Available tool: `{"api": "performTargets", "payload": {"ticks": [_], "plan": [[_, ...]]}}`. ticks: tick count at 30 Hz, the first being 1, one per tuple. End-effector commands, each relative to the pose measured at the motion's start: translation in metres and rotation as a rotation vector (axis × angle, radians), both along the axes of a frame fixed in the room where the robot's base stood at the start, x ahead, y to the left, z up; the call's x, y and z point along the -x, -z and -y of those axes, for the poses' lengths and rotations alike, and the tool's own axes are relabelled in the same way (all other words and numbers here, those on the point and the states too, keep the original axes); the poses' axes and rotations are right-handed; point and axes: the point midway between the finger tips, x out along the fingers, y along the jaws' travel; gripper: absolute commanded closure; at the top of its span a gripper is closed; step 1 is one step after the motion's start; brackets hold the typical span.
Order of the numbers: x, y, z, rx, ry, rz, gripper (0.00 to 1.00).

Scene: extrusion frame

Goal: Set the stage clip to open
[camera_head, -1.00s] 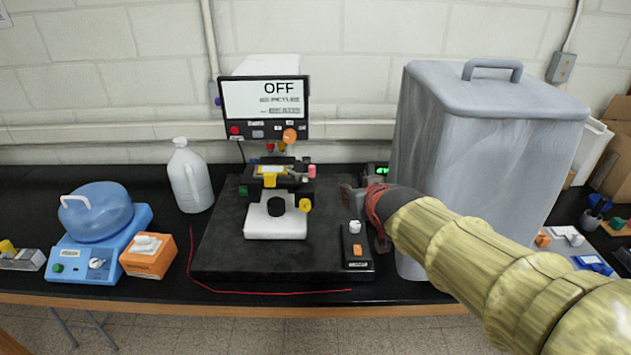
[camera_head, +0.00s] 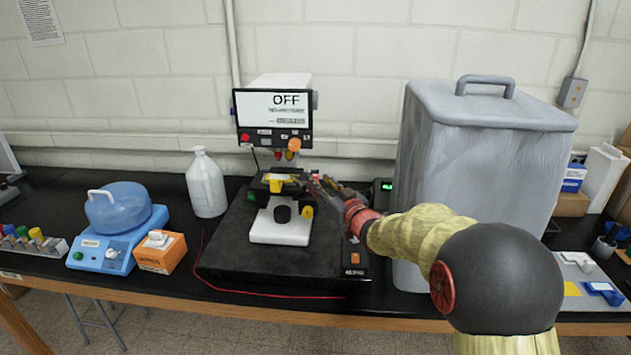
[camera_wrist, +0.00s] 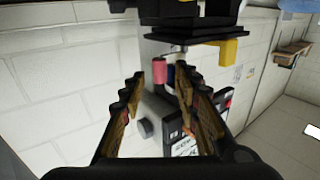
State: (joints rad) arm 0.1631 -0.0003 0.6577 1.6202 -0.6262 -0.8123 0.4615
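The microscope (camera_head: 281,225) stands on a black slab, with a dark stage and a yellow piece (camera_head: 280,185) at the stage front. I cannot tell for sure which small part is the stage clip or how it is set. My gripper (camera_head: 322,182) is just right of the stage, at about its height. In the wrist view my gripper (camera_wrist: 160,80) is open, with a pink cylindrical part (camera_wrist: 160,70) showing between its fingers. I cannot tell whether they touch it. The dark stage plate (camera_wrist: 190,35) and a yellow part (camera_wrist: 228,52) lie beyond the fingertips.
A display reading OFF (camera_head: 275,115) rises behind the stage. A large grey lidded container (camera_head: 480,150) stands right, close to my arm. A white jug (camera_head: 206,185), a blue water bath (camera_head: 120,225) and an orange box (camera_head: 161,252) are left. A red cord (camera_head: 260,292) lies in front.

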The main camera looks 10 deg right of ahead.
Motion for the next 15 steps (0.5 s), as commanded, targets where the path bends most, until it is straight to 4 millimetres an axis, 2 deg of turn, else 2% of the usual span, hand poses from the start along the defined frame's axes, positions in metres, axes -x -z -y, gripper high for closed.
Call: {"api": "performTargets", "payload": {"ticks": [6,15], "plan": [[-0.026,0.001,-0.008,-0.001,0.0,0.0,0.68],[-0.033,0.0,-0.009,-0.001,0.001,0.0,0.68]]}}
